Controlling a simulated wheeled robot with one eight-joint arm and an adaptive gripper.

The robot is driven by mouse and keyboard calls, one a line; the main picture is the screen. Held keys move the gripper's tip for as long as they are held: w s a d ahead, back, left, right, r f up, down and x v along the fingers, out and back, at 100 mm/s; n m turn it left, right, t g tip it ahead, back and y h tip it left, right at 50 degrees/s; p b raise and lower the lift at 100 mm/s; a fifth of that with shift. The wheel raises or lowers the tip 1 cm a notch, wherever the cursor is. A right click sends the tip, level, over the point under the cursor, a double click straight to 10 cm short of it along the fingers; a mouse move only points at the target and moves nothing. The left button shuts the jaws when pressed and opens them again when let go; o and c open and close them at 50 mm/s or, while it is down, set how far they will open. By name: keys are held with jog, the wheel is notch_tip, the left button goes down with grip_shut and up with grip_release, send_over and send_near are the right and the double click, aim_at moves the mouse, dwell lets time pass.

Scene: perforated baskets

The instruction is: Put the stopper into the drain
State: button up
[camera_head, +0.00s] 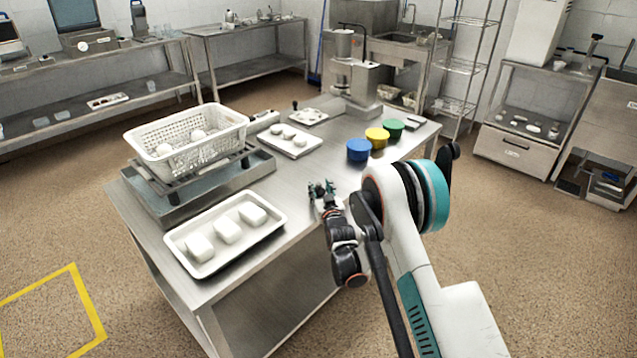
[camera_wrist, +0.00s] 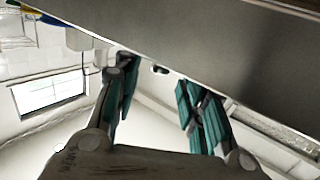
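My gripper (camera_head: 321,190) hangs at the right front edge of the steel table (camera_head: 290,190). In the wrist view its teal-padded fingers (camera_wrist: 163,100) are spread apart with nothing between them. A shallow steel basin (camera_head: 208,190) sits on the table's left part, under a white perforated basket (camera_head: 228,139); no drain hole shows in it. I cannot pick out the stopper with certainty. A small dark-topped piece (camera_head: 295,105) stands by the back edge, too small to identify.
A white tray (camera_head: 180,240) with three white blocks lies at the front left. Two smaller trays (camera_head: 283,139) (camera_head: 309,117) hold small white pieces. Blue (camera_head: 358,150), yellow (camera_head: 377,138) and green (camera_head: 393,129) containers stand at right, before a machine (camera_head: 360,80). The table's middle is clear.

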jog(key=v, duration=0.6)
jog(key=shift+s+d, duration=0.1)
jog(key=shift+s, duration=0.2)
jog(key=shift+b+v, duration=0.65)
jog(key=shift+v, duration=0.2)
